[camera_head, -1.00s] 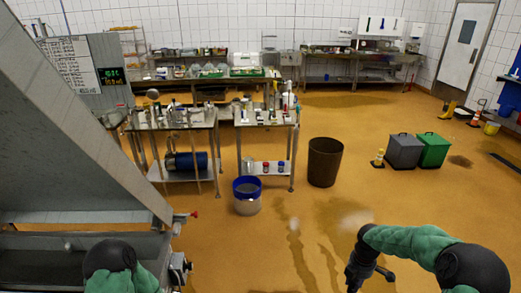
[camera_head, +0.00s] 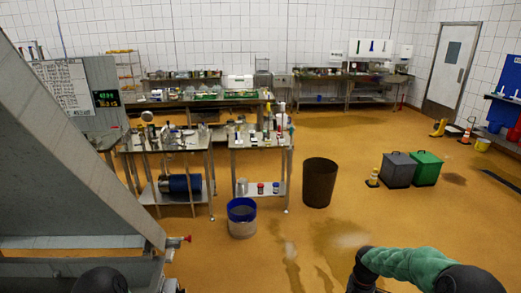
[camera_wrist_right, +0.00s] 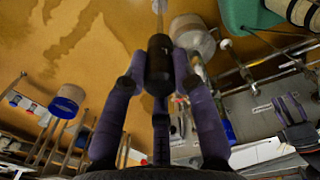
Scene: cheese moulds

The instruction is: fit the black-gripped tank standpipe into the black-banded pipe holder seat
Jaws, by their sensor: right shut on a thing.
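The standpipe's black grip (camera_wrist_right: 159,68) is upright in the middle of the right wrist view, and a thin pale tube runs from it past the top edge. My right gripper (camera_wrist_right: 160,85) is shut on this grip, one purple-grey finger on each side. I cannot pick out the black-banded holder seat.
Two steel tables (camera_head: 165,145) with small items stand ahead, the right one (camera_head: 262,141) near a blue-rimmed bucket (camera_head: 242,218) and a brown bin (camera_head: 319,183). A large grey steel structure (camera_head: 70,150) fills the left. Grey (camera_head: 397,169) and green (camera_head: 426,169) bins stand right. Open floor lies between.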

